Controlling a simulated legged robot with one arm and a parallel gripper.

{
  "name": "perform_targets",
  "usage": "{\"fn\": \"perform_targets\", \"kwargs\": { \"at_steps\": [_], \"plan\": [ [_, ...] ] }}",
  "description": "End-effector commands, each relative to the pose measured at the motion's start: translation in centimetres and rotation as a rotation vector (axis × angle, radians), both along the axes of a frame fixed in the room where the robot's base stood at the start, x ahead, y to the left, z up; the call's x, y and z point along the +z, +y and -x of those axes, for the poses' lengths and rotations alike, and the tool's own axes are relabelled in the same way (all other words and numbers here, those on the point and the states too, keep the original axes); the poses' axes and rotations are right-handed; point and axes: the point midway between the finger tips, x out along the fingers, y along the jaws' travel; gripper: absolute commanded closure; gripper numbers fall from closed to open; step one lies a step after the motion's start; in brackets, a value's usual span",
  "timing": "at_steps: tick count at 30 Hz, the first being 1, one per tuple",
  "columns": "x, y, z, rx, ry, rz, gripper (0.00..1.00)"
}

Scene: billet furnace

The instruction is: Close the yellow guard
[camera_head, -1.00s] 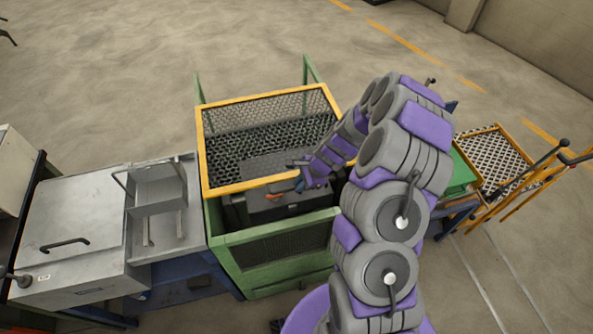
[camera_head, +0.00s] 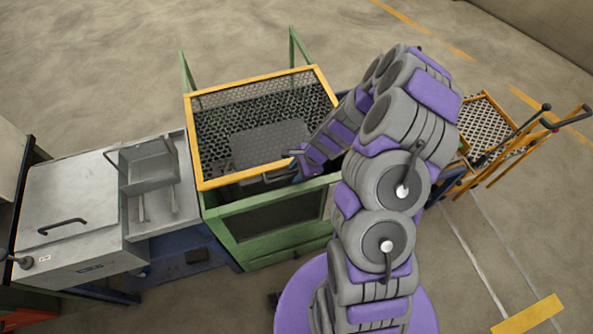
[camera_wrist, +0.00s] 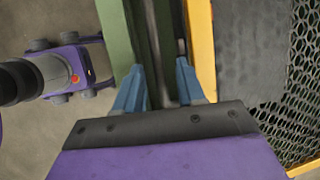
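The yellow guard (camera_head: 191,140) is a yellow-framed mesh panel over the green-framed enclosure (camera_head: 250,204). In the head view a gap shows between its front bar and the green front rail. My gripper (camera_head: 292,158) is at the guard's front right, partly hidden by my arm. In the wrist view the two blue fingers of my gripper (camera_wrist: 160,88) are apart. The yellow frame edge (camera_wrist: 202,45) lies right of the fingers and the green rail (camera_wrist: 117,38) to their left. A dark grey bar shows between the fingers; I cannot tell whether they touch it.
A grey metal cabinet (camera_head: 72,205) with a handle and an open tray (camera_head: 150,170) stand to the left. A yellow-framed mesh rack (camera_head: 490,120) with levers stands to the right. Floor behind the enclosure is clear.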

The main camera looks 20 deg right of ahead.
Motion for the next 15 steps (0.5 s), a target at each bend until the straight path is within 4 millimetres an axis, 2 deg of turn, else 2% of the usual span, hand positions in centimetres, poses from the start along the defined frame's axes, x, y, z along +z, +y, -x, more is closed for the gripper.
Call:
{"fn": "perform_targets", "kwargs": {
  "at_steps": [8,15],
  "plan": [
    [0.2,-0.1,0.1,0.001,0.0,0.0,0.6],
    [3.0,-1.3,0.6,-0.001,-0.001,0.001,0.6]
  ]
}}
